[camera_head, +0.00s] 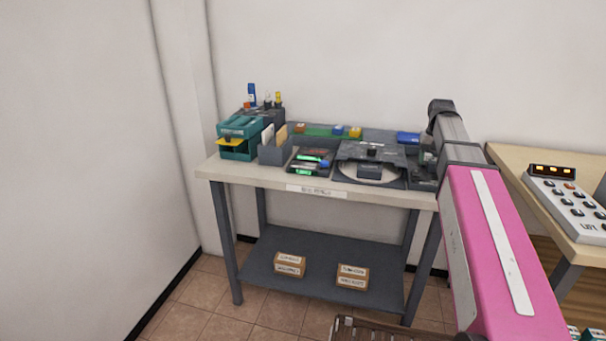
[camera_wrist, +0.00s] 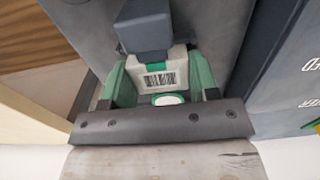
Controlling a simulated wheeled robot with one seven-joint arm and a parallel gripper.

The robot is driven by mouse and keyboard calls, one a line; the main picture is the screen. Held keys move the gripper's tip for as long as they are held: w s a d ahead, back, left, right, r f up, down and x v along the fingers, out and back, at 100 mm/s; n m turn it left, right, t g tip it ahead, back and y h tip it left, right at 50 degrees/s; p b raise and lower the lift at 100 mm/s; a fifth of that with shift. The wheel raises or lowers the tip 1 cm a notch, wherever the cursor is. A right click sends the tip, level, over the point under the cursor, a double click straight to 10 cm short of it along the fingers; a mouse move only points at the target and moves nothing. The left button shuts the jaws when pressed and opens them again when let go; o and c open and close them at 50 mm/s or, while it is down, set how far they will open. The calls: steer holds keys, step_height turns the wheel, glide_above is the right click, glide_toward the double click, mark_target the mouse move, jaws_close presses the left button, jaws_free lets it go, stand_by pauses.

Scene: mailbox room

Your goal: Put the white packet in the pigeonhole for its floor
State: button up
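The white packet (camera_wrist: 160,77) shows in the wrist view with a barcode on its face and green bands above and below it. My gripper (camera_wrist: 161,84) has green fingers, one at each side of the packet, and appears shut on it. A dark blue-grey block (camera_wrist: 145,28) covers part of the packet's far end. In the head view, my arm reaches in from the lower right, and my gripper and the held packet do not show. No pigeonhole can be made out for certain in either view.
A workbench (camera_head: 222,171) with bins and tools stands against the wall; its lower shelf (camera_head: 325,277) holds small boxes. At right, a pale desk (camera_head: 510,160) carries a keypad (camera_head: 570,207) with a lit display. The wrist view shows a blue-grey panel (camera_wrist: 275,85) with white lettering.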

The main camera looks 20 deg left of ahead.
steer(key=shift+r, duration=0.15)
steer(key=shift+r, duration=2.1)
